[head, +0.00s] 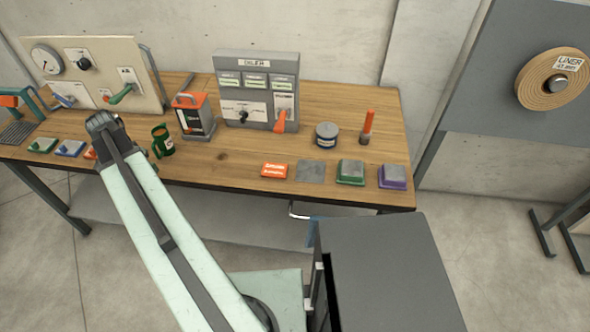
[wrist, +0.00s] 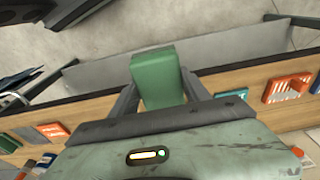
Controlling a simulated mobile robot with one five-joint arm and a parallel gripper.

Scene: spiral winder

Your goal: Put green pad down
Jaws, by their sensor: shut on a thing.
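My gripper (wrist: 160,88) is shut on a green pad (wrist: 158,76), a plain green block between its two fingers in the wrist view. The pad is held over the table's front edge zone, with floor beyond it in that view. I cannot tell its height. A green-based block with a grey top (head: 350,172) stands at the table's front right, beside a flat grey square (head: 311,171).
An orange card (head: 274,170) and a purple-based block (head: 392,176) lie along the front right. Small green (head: 42,145) and blue (head: 70,148) plates lie left. Mid-table is clear.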

